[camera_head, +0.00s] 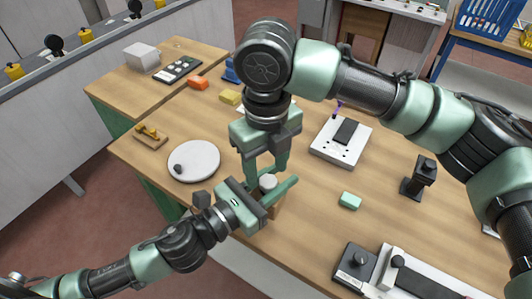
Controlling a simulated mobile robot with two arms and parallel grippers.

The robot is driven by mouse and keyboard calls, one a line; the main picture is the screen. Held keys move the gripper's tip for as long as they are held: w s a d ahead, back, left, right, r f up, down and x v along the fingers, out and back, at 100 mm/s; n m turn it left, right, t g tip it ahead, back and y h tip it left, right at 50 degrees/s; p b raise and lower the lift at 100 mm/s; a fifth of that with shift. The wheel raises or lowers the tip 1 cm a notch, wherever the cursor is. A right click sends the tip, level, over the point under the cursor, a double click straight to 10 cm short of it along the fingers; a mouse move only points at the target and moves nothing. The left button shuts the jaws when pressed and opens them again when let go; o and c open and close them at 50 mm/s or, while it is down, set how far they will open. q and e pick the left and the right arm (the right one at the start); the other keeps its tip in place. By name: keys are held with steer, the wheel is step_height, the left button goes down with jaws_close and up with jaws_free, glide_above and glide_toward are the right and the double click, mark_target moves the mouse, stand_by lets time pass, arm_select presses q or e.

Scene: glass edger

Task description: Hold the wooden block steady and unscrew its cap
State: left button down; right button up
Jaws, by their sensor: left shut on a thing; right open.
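The wooden block (275,207) stands near the table's front edge, mostly hidden by my grippers. Its pale round cap (268,181) shows on top. My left gripper (271,187) reaches in from the lower left and is shut on the block, with a finger along its right side. My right gripper (267,172) points down from above with its fingers apart, one on each side of the cap. I cannot tell whether these fingers touch the cap.
A white round plate (207,158) with a dark piece lies left of the grippers. A green block (350,201), a white panel (326,151) and a black stand (418,178) are to the right. A grey device (354,265) sits at the front right.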

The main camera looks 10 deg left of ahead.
mark_target(266, 181)
steer(key=shift+f, duration=2.05)
jaws_close()
steer(key=shift+o, duration=0.4)
jaws_free()
steer(key=shift+s, duration=0.1)
steer(key=shift+r, duration=0.2)
